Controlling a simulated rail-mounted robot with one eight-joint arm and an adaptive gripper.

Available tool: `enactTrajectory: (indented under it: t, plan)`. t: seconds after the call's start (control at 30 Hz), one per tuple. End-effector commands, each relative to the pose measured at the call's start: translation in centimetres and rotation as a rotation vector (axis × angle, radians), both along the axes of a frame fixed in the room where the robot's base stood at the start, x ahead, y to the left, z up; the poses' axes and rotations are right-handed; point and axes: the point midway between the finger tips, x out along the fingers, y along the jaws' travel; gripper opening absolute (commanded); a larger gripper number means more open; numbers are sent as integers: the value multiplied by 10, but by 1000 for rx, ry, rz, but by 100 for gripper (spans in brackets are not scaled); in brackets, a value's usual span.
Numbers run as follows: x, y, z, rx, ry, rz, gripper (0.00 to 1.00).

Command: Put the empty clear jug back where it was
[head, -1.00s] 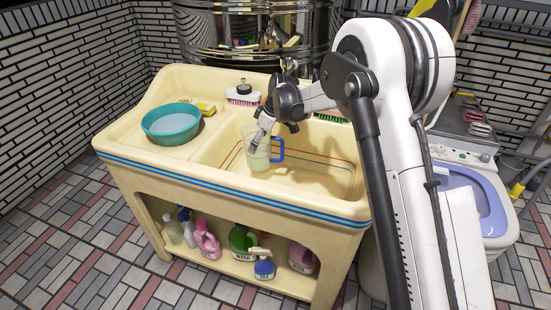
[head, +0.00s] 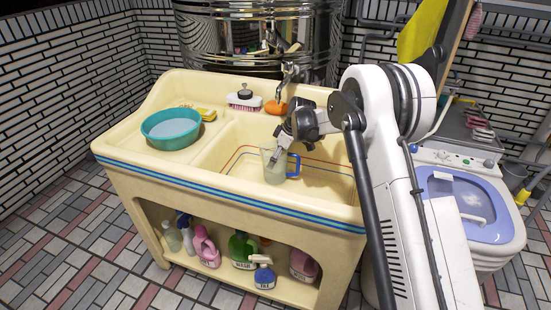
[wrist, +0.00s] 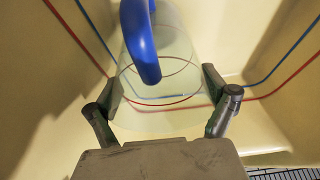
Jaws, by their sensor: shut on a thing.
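The clear jug (head: 273,170) with a blue handle (head: 294,166) is upright or nearly so inside the right basin of the cream sink (head: 328,178). My gripper (head: 272,162) reaches down from above and is shut on the jug. In the wrist view the clear jug (wrist: 165,60) is between the two fingers of my gripper (wrist: 163,88), with its blue handle (wrist: 140,45) facing the camera. The jug looks empty. I cannot tell whether its bottom touches the basin floor.
A teal basin (head: 171,121) with water stands on the sink's left side, near a yellow sponge (head: 207,114). A brush (head: 244,104), an orange object (head: 276,107) and a tap (head: 289,73) are at the back. A washing machine (head: 466,205) stands at right.

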Motion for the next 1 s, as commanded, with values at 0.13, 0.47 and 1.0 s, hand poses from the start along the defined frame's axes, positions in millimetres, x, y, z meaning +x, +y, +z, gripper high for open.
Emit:
enactTrajectory:
  t: [0.13,0.47,1.0]
  plan:
    - [0,0,1,0,0,0,30]
    - [0,0,-2,0,0,0,100]
    - [-4,-15,41,0,-1,-1,100]
